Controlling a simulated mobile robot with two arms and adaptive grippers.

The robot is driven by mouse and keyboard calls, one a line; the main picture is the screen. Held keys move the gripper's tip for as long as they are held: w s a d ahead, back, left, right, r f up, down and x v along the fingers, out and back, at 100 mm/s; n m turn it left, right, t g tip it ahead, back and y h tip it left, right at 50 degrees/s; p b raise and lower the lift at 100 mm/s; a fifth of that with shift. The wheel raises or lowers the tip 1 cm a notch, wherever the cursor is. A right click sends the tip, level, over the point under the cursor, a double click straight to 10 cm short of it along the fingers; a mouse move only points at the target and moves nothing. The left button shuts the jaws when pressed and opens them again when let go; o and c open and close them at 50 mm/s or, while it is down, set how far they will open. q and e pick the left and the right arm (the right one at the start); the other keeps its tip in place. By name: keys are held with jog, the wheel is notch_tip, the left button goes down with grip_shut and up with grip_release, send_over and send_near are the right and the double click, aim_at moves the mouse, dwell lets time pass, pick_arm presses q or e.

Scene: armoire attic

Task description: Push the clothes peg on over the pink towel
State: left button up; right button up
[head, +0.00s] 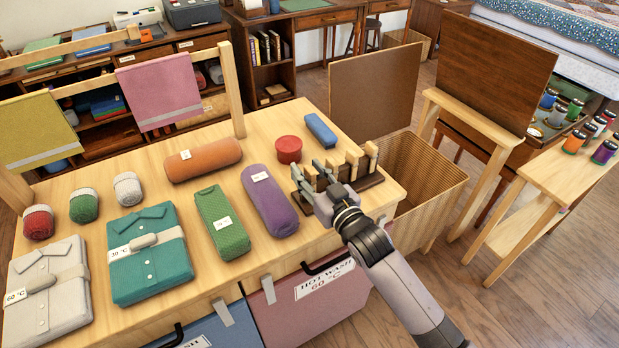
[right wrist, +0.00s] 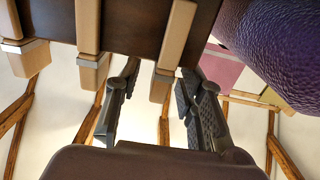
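The pink towel (head: 160,92) hangs over a wooden rail at the back left of the table; no peg shows on it. It also shows small in the right wrist view (right wrist: 221,68). Several wooden clothes pegs (head: 353,163) stand in a dark rack (head: 368,182) at the table's right end. My right gripper (head: 317,178) is at the rack's left part. In the right wrist view its fingers (right wrist: 158,100) are apart, with one peg (right wrist: 166,72) between them. A gap shows beside the left finger; I cannot tell whether the right finger touches. My left gripper is out of view.
A purple roll (head: 268,200) lies just left of the rack, and a red round tin (head: 288,149) and blue case (head: 320,130) behind it. An orange roll (head: 203,159) lies before the towel. A yellow-green towel (head: 37,130) hangs further left. A wicker basket (head: 432,205) stands right.

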jog(key=shift+c, duration=0.5)
grip_shut()
jog(key=shift+r, duration=0.15)
